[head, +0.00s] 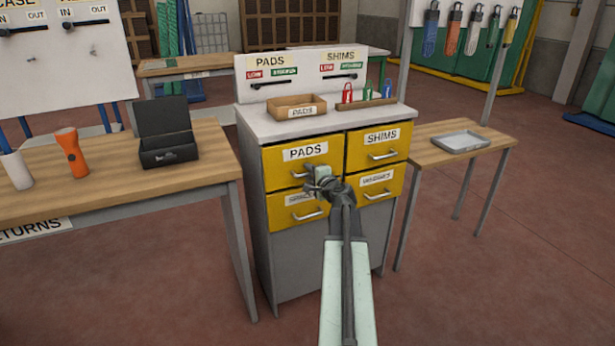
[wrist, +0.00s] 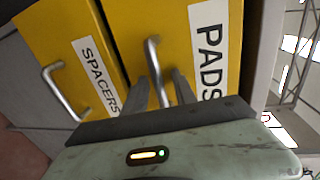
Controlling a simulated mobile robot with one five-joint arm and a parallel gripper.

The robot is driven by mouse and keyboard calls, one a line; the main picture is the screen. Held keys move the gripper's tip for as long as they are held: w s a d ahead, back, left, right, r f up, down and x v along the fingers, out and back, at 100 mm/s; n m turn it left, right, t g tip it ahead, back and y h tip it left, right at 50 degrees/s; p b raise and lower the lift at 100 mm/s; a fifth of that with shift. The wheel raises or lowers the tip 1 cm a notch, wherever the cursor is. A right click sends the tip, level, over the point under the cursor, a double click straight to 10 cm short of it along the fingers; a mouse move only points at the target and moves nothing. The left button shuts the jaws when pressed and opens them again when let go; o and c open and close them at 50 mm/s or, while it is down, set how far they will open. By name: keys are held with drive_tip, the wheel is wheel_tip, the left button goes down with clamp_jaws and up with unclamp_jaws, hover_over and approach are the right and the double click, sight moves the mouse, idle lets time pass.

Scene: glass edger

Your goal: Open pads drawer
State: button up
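The pads drawer (head: 283,170) is the yellow upper left drawer of the grey cabinet, labelled PADS, and it looks shut, flush with its neighbours. Its bar handle is mostly hidden behind my gripper (head: 318,172) in the head view. In the wrist view the silver handle (wrist: 152,50) runs between the two dark fingers of my gripper (wrist: 162,82). The fingers stand apart, with a gap around the bar; I cannot tell whether either touches it. The PADS label (wrist: 209,50) is right of the fingers.
Below is the spacers drawer (wrist: 70,60); the shims drawer (head: 378,143) is to the right. A pads box (head: 297,113) and small tags stand on the cabinet top. A wooden table (head: 210,185) is on the left, a smaller table (head: 440,165) with a grey tray (head: 461,142) on the right.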

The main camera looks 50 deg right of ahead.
clamp_jaws()
drive_tip(key=shift+w, duration=0.1)
idle(1.1)
